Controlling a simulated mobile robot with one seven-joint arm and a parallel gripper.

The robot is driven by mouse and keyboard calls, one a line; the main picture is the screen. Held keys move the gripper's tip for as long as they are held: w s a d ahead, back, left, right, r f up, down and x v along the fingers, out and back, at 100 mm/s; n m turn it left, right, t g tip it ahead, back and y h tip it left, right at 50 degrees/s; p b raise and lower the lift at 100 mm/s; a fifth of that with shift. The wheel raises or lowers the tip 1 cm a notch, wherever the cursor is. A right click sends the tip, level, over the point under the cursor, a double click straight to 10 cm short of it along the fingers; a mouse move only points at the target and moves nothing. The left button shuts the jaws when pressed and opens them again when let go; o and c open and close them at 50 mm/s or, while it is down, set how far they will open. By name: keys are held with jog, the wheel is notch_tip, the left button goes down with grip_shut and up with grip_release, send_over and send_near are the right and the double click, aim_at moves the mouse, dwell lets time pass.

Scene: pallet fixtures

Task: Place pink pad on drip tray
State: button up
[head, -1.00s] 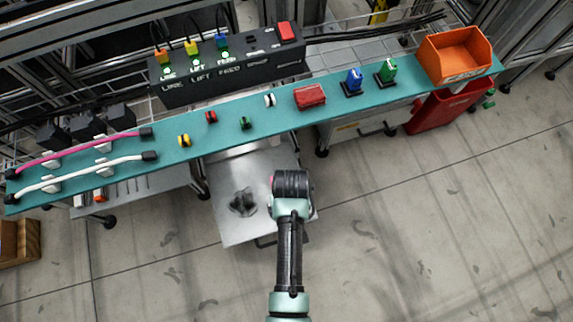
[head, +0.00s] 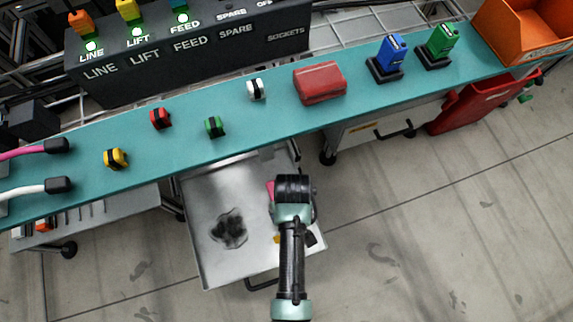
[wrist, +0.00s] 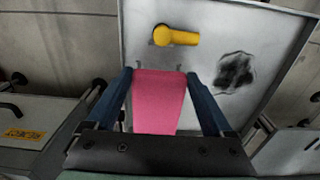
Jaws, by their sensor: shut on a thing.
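The pink pad (wrist: 158,100) is between the two blue fingers of my gripper (wrist: 159,76) in the wrist view. My gripper is shut on it. In the head view only a sliver of the pink pad (head: 270,188) shows beside my wrist; the fingers are hidden there. The drip tray (head: 215,265) is a grey metal tray with a dark stain, in front of the teal bench. The wrist view shows the tray (wrist: 200,20) beyond the pad. The pad appears above the tray; I cannot tell how large the gap is.
A yellow object (wrist: 176,37) lies over the tray, just past the pad. The teal bench (head: 180,145) carries small coloured clips, a red block (head: 319,83) and blue and green upright pieces. A red bin (head: 478,104) stands at the right. Open floor lies to the right.

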notch_tip(320, 180, down, 10)
jog(key=b, duration=0.6)
jog(key=shift+r, duration=0.2)
jog(key=shift+f, duration=0.2)
jog(key=o, duration=1.2)
jog(key=shift+r, duration=0.1)
notch_tip(320, 180, up, 12)
jog(key=p, duration=0.7)
jog(key=shift+r, duration=0.1)
